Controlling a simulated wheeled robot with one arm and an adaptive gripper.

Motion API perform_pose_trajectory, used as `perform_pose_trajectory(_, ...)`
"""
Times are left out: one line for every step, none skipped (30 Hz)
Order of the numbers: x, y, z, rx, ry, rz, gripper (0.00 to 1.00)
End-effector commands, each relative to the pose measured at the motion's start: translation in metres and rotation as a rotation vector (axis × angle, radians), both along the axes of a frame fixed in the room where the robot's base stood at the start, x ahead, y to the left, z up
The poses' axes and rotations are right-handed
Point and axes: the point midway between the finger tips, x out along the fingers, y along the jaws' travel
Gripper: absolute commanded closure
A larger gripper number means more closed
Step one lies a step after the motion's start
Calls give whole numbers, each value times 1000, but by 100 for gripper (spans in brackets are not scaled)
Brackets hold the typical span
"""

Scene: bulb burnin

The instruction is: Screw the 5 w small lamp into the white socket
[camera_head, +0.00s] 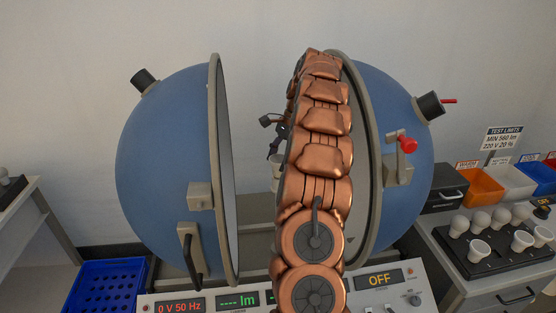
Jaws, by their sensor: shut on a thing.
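The blue test sphere stands open, with a left half (165,165) and a right half (402,130) apart. My gripper (277,146) is in the gap between them, small and mostly hidden behind my copper-coloured arm. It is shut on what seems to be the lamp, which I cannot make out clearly. A pale piece on a light post (275,172) shows just below the gripper. It looks like the white socket on its stand, but the arm covers its right side. I cannot tell whether lamp and socket touch.
A control panel (220,300) runs along the front, reading 0 V 50 Hz and OFF. A black tray (482,262) with several white lamps is at right, with orange (482,187), white and blue bins behind. A blue crate (105,285) is at lower left.

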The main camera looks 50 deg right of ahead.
Motion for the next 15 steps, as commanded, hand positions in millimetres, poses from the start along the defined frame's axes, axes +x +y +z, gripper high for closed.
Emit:
perform_pose_trajectory(0, 0, 1, 0, 0, -10, 74)
perform_pose_trajectory(0, 0, 1, 1, 0, -23, 74)
perform_pose_trajectory(0, 1, 2, 2, 0, -45, 74)
perform_pose_trajectory(-1, 2, 2, 3, 0, -66, 74)
perform_pose_trajectory(-1, 2, 2, 4, 0, -87, 74)
perform_pose_trajectory(-1, 2, 3, 3, -1, -119, 74)
perform_pose_trajectory(0, 1, 3, 1, -2, -145, 74)
perform_pose_trajectory(-1, 1, 3, 1, 0, -167, 74)
perform_pose_trajectory(-1, 2, 2, 4, 2, -198, 74)
perform_pose_trajectory(-1, 2, 2, 4, 2, -222, 74)
perform_pose_trajectory(0, 2, 2, 3, 1, -246, 74)
perform_pose_trajectory(-1, 2, 2, 2, 1, -278, 74)
perform_pose_trajectory(-1, 2, 2, 3, 1, -302, 74)
perform_pose_trajectory(-1, 2, 2, 3, 1, -326, 74)
perform_pose_trajectory(-1, 2, 2, 4, 0, -357, 74)
